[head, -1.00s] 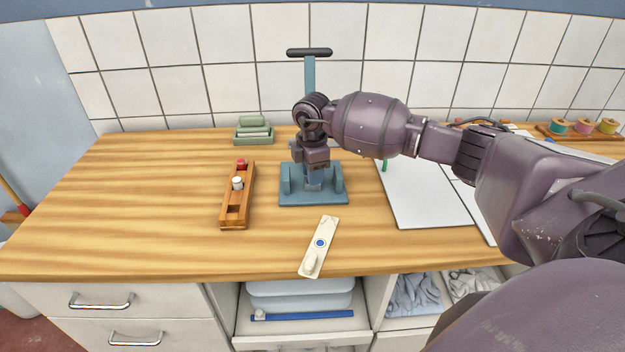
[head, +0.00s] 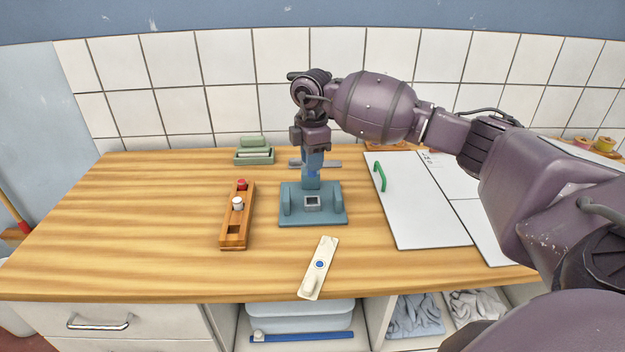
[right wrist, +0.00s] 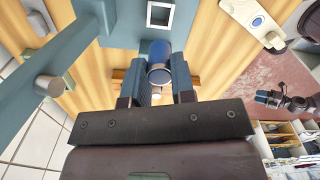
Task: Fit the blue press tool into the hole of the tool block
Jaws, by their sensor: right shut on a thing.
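The blue press tool (head: 313,173) is in my right gripper (head: 313,152), above the teal press base. In the right wrist view it is a dark blue cylinder (right wrist: 160,58) between the two fingers of the gripper (right wrist: 161,80). The wooden tool block (head: 247,214) lies to the left of the press.
The teal press base (head: 292,215) has an open square socket (head: 312,202), also seen in the right wrist view (right wrist: 160,14). A cream plate (head: 318,268) lies in front. White boards (head: 425,215) lie right. A green tray (head: 254,158) stands behind the block.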

